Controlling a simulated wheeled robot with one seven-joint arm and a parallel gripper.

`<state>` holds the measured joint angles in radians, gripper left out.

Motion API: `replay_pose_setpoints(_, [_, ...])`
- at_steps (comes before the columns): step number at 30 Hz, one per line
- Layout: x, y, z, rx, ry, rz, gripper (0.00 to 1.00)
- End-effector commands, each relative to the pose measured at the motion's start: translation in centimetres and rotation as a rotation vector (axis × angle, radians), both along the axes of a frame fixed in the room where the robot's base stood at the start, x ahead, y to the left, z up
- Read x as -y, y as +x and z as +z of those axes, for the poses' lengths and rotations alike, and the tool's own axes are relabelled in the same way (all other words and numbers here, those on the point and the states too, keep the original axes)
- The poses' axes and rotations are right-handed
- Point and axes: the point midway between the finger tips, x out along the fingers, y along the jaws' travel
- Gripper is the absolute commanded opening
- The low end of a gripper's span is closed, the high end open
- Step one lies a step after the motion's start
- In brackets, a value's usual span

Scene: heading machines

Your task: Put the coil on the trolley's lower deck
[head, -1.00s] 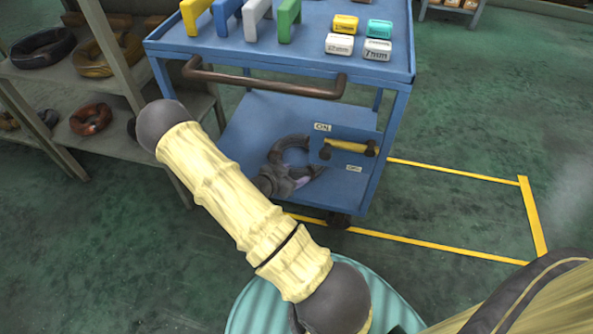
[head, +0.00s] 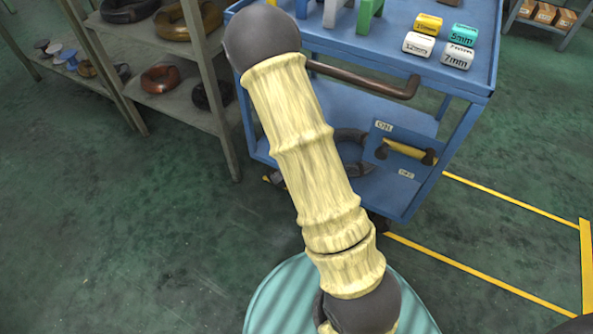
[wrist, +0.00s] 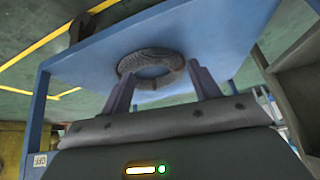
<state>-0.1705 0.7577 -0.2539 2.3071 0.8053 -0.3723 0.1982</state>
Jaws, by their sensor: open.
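The dark grey coil (head: 350,134) lies flat on the lower deck (head: 392,196) of the blue trolley (head: 452,85); my arm hides its left part in the head view. In the wrist view the ribbed coil (wrist: 154,83) rests on the blue deck (wrist: 225,38). My gripper (wrist: 162,70) is open, with its two fingers apart and pointing toward the coil's near side. Nothing is clamped between them. Whether a fingertip touches the coil cannot be told. In the head view my gripper is hidden behind my arm.
A brown handle bar (head: 365,78) crosses the trolley's near end, above the lower deck. An ON/OFF panel (head: 403,150) hangs at its right. The top deck bears marked blocks (head: 418,44) and coloured brackets. A shelf (head: 112,42) with coils stands left. Yellow lines (head: 470,268) mark the floor.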

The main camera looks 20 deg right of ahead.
Motion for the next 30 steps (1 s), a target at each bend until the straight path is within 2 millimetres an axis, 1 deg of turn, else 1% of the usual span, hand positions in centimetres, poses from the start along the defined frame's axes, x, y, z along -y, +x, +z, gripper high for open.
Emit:
replay_pose_setpoints(1, [-1.3,-0.1,1.5,-0.007,0.046,0.056,0.62])
replay_pose_setpoints(5, [-4.5,-1.1,4.7,-0.052,0.142,0.233,0.62])
replay_pose_setpoints(9, [-7.2,-3.3,8.3,-0.104,0.201,0.434,0.62])
replay_pose_setpoints(13, [-9.0,-6.1,11.6,-0.159,0.214,0.622,0.62])
replay_pose_setpoints(15, [-9.6,-7.9,13.2,-0.194,0.204,0.723,0.62])
replay_pose_setpoints(18, [-10.0,-10.6,15.0,-0.250,0.173,0.850,0.62])
replay_pose_setpoints(21, [-9.9,-12.6,16.2,-0.297,0.138,0.938,0.62])
replay_pose_setpoints(24, [-10.0,-13.6,16.7,-0.324,0.117,0.981,0.62])
replay_pose_setpoints(30, [-10.0,-13.8,16.7,-0.332,0.115,0.988,0.62])
